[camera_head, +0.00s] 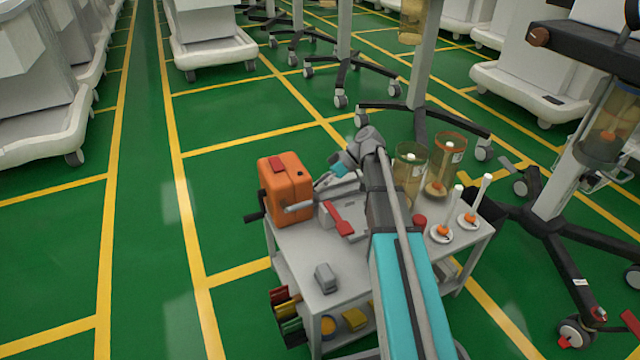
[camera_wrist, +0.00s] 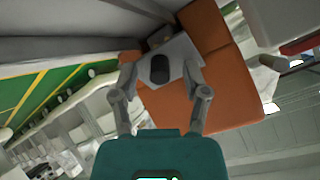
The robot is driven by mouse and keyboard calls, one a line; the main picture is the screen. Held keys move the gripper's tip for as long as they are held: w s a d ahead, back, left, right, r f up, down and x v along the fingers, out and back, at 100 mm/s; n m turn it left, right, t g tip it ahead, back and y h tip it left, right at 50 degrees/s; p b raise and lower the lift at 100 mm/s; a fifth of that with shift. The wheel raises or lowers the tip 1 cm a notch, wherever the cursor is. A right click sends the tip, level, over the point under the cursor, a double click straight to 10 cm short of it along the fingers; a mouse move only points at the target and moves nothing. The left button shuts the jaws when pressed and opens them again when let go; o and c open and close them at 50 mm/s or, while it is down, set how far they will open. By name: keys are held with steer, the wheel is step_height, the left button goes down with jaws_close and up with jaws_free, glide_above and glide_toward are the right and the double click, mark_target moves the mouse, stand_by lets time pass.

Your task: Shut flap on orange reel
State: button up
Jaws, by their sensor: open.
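The orange reel (camera_head: 285,190) is a boxy orange case at the back left corner of the cart top, with a dark crank handle on its left side. It also shows in the wrist view (camera_wrist: 238,85), filling the upper middle, tilted. A pale grey piece with a dark oval (camera_wrist: 172,68) lies in front of the orange face, between my fingers; I cannot tell whether it is the flap. My gripper (camera_wrist: 158,72) is open, its two grey fingers spread. In the head view my gripper (camera_head: 318,186) is just right of the reel; contact cannot be told.
The grey cart top (camera_head: 290,250) also holds a red-handled tool (camera_head: 338,218), a small grey block (camera_head: 326,278), clear amber canisters (camera_head: 444,165) and white posts on round bases (camera_head: 441,233). Other carts and wheeled stands surround it. Green floor to the left is clear.

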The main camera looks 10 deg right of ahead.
steer(key=shift+r+p, duration=0.25)
steer(key=shift+p, duration=0.4)
steer(key=h+p, duration=0.1)
steer(key=p, duration=0.1)
steer(key=shift+r+h+p, duration=0.35)
steer(key=shift+r+h, duration=0.05)
steer(key=h+p, duration=0.1)
steer(key=r+h+p, duration=0.1)
steer(key=p, duration=0.1)
steer(key=t+h+p, duration=0.1)
steer(key=h+p, duration=0.1)
steer(key=shift+a+r, duration=0.15)
steer(key=shift+r, duration=0.1)
steer(key=shift+s+a+r+t+h+p, duration=0.2)
steer(key=shift+h+p, duration=0.3)
steer(key=shift+h, duration=0.35)
steer(key=shift+w+a+r+t+h+p, duration=0.1)
steer(key=shift+a+r+t+h+p, duration=0.15)
steer(key=shift+h+p, duration=0.45)
steer(key=shift+s+a+r+t+h+p, duration=0.15)
steer(key=shift+r+h+p, duration=0.2)
steer(key=shift+h, duration=0.6)
step_height(320, 180, up, 14)
steer(key=p, duration=1.4)
step_height(320, 180, up, 12)
steer(key=m+p, duration=0.5)
steer(key=p, duration=0.8)
glide_above(316, 185)
steer(key=s, duration=0.7)
steer(key=shift+r, duration=0.15)
